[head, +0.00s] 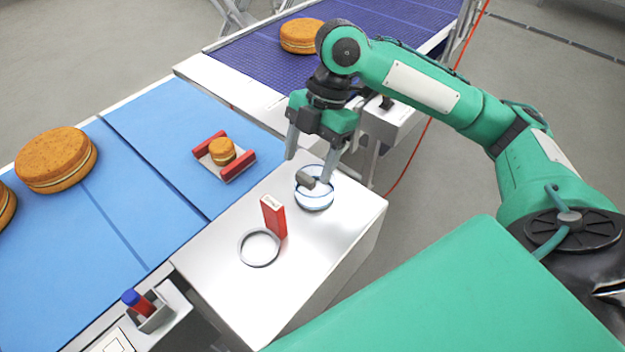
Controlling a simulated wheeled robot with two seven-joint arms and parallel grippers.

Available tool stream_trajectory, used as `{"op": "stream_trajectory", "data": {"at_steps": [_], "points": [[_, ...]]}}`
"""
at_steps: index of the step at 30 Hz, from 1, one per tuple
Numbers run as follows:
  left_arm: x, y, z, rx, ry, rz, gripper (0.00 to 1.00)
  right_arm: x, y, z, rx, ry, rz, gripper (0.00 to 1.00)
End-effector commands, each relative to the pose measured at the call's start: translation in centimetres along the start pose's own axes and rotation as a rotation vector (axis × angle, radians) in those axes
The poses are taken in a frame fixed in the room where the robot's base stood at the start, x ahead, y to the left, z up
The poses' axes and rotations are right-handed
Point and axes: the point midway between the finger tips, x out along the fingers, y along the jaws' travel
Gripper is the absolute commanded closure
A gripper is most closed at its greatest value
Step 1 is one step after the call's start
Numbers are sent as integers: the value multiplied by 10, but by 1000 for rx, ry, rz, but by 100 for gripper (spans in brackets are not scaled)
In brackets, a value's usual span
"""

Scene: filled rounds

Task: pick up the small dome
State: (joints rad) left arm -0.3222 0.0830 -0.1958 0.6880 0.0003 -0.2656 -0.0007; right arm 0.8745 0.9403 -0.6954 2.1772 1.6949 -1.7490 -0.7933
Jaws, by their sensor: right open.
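The small dome (316,200) looks clear or whitish with a bluish rim and a dark grey knob (305,180) on top. It stands on the pale metal table (335,245), near the back right edge. My right gripper (308,170) is above it, fingers pointing down. The fingers are spread, with the knob below and between them in the picture; I see no contact and cannot tell the exact height gap. The right finger hides a little of the dome's edge. My left gripper is not in view.
A red box (273,217) stands beside a grey ring (243,256) on the same table. A small cake (222,151) sits between red bars on the blue belt (165,200). Larger cakes (55,160) lie left and at the back. A holder (158,312) stands front left.

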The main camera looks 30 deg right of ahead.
Motion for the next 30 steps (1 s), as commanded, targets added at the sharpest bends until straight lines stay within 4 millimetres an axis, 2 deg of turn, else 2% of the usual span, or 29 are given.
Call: {"op": "stream_trajectory", "data": {"at_steps": [3, 8, 13, 18, 27, 30], "points": [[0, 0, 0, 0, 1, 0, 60, 16, 0, 0, 0, 0, -2, 33], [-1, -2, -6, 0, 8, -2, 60, 26, 0, 0, 1, 1, 0, 33], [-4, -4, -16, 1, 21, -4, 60, 48, -1, 1, 2, 3, -3, 33], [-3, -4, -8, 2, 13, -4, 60, 70, -1, 2, 2, 1, -1, 33], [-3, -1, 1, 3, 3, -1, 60, 75, -1, 2, 1, 0, 2, 33], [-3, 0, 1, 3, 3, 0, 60, 75, -1, 2, 1, 0, 2, 53]]}}
